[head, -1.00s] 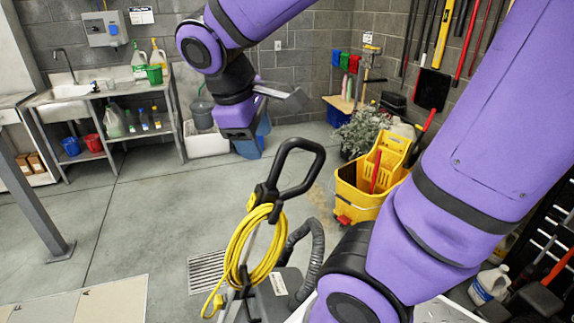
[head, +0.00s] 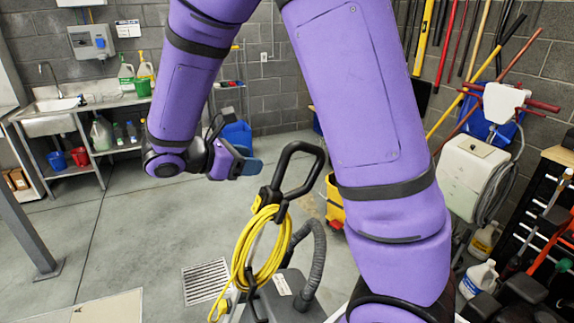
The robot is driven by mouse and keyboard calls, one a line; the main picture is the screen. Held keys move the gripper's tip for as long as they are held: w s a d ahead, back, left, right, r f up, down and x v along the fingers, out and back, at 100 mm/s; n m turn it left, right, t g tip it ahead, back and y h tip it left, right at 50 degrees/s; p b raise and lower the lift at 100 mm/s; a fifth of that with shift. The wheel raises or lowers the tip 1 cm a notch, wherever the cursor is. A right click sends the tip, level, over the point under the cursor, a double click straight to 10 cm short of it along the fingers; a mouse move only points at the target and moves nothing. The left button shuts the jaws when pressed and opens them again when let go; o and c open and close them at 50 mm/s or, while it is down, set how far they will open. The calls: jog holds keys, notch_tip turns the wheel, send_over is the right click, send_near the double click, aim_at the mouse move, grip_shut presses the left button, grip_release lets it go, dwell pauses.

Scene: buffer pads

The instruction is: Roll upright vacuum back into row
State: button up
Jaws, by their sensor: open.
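The upright vacuum (head: 276,301) stands at the bottom centre of the head view. Its black loop handle (head: 320,160) rises near the middle, with a coiled yellow cord (head: 262,250) hung below it. A ribbed grey hose (head: 317,262) curves beside its right side, and its base is cut off by the frame edge. My gripper (head: 246,163) is open and appears empty. In the picture it is just left of the handle loop; a gap shows between them, and their depth difference is hard to judge.
A pale pad (head: 95,308) lies on the floor at the lower left, and a floor drain (head: 205,280) is left of the vacuum. A yellow mop bucket (head: 334,203) is partly hidden behind my arm. A sink bench (head: 105,103) stands at the back left.

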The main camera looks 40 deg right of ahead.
aim_at(279, 163)
jog(key=x, duration=1)
jog(key=shift+d+f, duration=0.15)
jog(key=shift+d, duration=0.05)
grip_shut()
